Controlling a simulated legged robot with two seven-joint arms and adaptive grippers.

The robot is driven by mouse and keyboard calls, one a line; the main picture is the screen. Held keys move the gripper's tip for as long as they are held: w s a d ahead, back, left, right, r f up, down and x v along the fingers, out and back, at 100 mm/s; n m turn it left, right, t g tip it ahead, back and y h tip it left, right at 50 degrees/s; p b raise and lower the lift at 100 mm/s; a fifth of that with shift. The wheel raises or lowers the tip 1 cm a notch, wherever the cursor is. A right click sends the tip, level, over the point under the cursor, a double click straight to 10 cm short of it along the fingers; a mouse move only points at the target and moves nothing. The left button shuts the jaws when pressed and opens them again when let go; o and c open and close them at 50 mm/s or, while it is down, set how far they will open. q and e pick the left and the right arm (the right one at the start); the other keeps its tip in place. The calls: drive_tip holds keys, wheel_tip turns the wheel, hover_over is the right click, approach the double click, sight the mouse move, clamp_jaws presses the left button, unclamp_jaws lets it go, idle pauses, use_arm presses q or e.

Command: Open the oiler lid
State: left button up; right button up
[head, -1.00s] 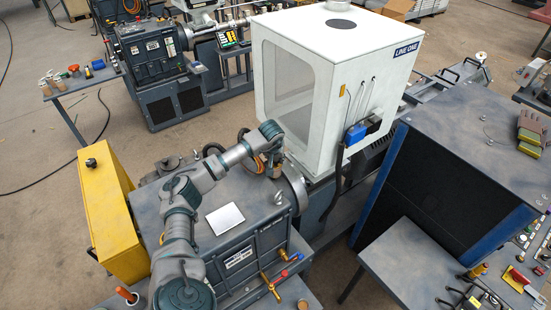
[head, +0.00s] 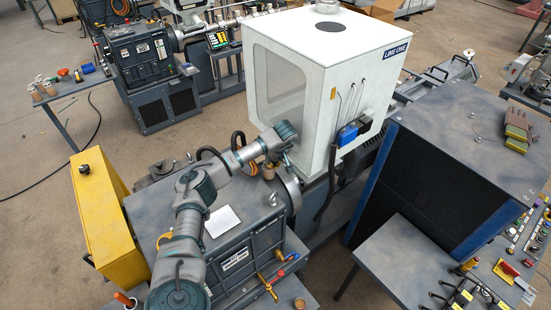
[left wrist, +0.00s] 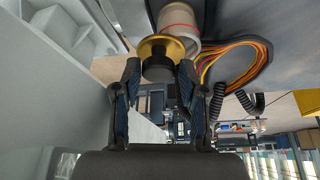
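The oiler (left wrist: 178,22) shows at the top of the left wrist view as a clear cup with a red line. It has a brass collar (left wrist: 160,48) and a black round cap or lid (left wrist: 158,69). In the head view the oiler (head: 267,172) is small, on the grey machine beside the round flange. My left gripper (left wrist: 159,72) is open, its two dark fingertips on either side of the black cap with apparent gaps. I cannot tell whether either finger touches it. In the head view the left gripper (head: 287,157) is small beside the oiler. My right gripper is not in view.
A white enclosure (head: 355,50) stands close to the right of the left wrist. Orange and black cables (left wrist: 232,58) run beside the oiler. A yellow cabinet (head: 103,205) stands left of the grey machine (head: 245,215). A white sheet (head: 222,220) lies on its top.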

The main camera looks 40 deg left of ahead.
use_arm(q)
drive_tip(key=shift+a+f, duration=0.1)
drive_tip(key=v, duration=1.1)
drive_tip(key=shift+r, duration=0.45)
drive_tip(key=shift+o, duration=0.3)
